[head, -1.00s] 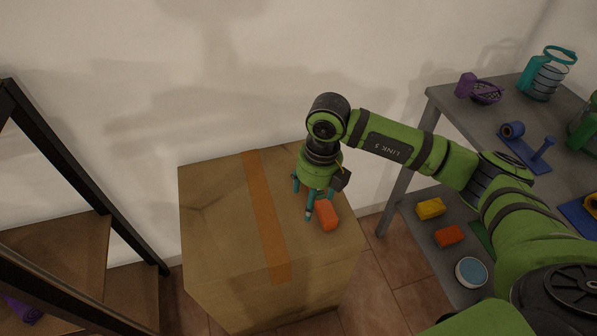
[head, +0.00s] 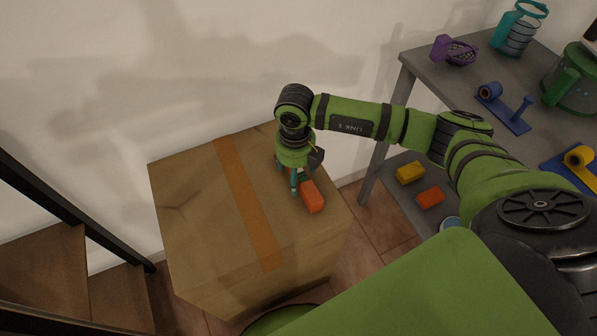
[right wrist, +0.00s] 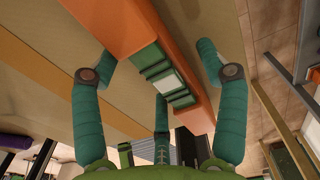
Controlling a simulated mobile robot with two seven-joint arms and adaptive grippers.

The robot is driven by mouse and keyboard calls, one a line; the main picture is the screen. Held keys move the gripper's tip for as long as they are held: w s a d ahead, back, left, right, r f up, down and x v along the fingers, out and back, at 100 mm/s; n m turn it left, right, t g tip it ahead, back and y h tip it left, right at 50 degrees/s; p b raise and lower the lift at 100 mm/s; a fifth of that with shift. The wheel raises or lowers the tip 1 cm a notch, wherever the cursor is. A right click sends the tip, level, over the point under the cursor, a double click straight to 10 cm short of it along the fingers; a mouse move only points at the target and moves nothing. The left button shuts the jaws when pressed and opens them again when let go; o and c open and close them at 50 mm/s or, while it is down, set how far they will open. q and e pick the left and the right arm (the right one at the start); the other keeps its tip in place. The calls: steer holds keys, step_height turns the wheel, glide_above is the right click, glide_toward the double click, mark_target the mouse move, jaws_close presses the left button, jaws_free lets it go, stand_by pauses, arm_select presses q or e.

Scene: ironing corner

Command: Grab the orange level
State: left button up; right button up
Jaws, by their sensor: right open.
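The orange level (head: 312,198) lies on top of a cardboard box (head: 190,215), right of its brown tape strip. In the right wrist view the level (right wrist: 115,22) runs diagonally between my fingers, with green and white inset parts on its face. My right gripper (head: 294,187) reaches down at the level's left end in the head view. Its three teal fingers (right wrist: 158,75) are spread open around the level in the right wrist view. I cannot tell whether any finger touches it. My left gripper is not in view.
A grey shelf unit (head: 425,68) stands at the right with blue, purple and teal items on top. A yellow block (head: 410,173) and another orange block (head: 430,197) lie on its lower shelf.

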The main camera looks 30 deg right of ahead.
steer(key=c, duration=1.4)
steer(key=shift+o, duration=0.2)
steer(key=shift+r, duration=0.1)
